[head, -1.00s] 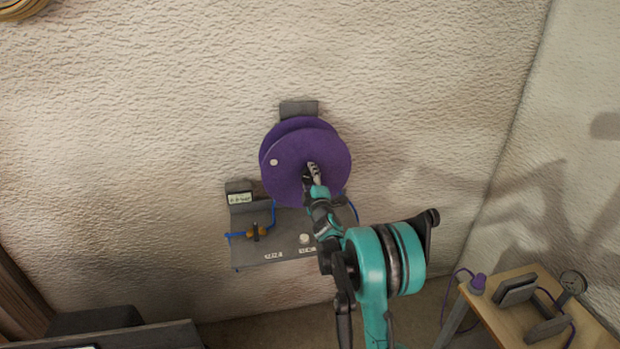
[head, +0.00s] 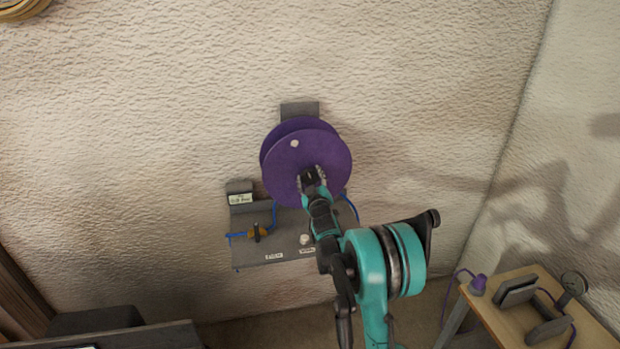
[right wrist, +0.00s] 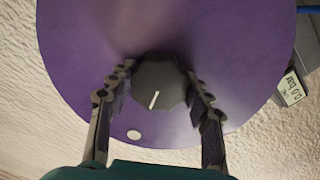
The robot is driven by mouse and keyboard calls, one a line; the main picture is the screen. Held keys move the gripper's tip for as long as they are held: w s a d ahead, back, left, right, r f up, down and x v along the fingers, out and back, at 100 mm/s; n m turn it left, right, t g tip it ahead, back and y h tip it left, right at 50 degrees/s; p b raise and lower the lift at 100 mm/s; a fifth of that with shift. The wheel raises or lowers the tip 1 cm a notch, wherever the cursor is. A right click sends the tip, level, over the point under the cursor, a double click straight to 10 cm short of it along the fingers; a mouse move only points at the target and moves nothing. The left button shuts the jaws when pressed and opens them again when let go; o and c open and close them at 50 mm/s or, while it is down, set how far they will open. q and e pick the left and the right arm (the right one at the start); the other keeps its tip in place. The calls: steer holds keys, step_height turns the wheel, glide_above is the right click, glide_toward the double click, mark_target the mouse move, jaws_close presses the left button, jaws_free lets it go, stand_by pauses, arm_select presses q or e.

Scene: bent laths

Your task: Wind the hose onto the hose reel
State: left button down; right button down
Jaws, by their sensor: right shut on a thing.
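The purple hose reel (head: 285,158) is mounted on the wall, with a white dot on its front disc near the top. In the right wrist view the disc (right wrist: 210,35) fills most of the picture and the white dot is below the hub. My right gripper (head: 312,177) is at the middle of the disc. In the right wrist view its fingers (right wrist: 160,88) close around a dark round knob (right wrist: 158,85) with a white line. The blue hose (head: 349,206) shows at the reel's lower right. My left gripper is not in view.
A grey panel (head: 270,218) below the reel carries a brass valve (head: 258,234), a white button (head: 305,239) and a small display (head: 240,199).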

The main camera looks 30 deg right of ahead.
steer(key=shift+m, duration=0.3)
steer(key=c, duration=0.7)
jaws_free()
steer(key=v, duration=1.2)
steer(key=shift+f, duration=0.1)
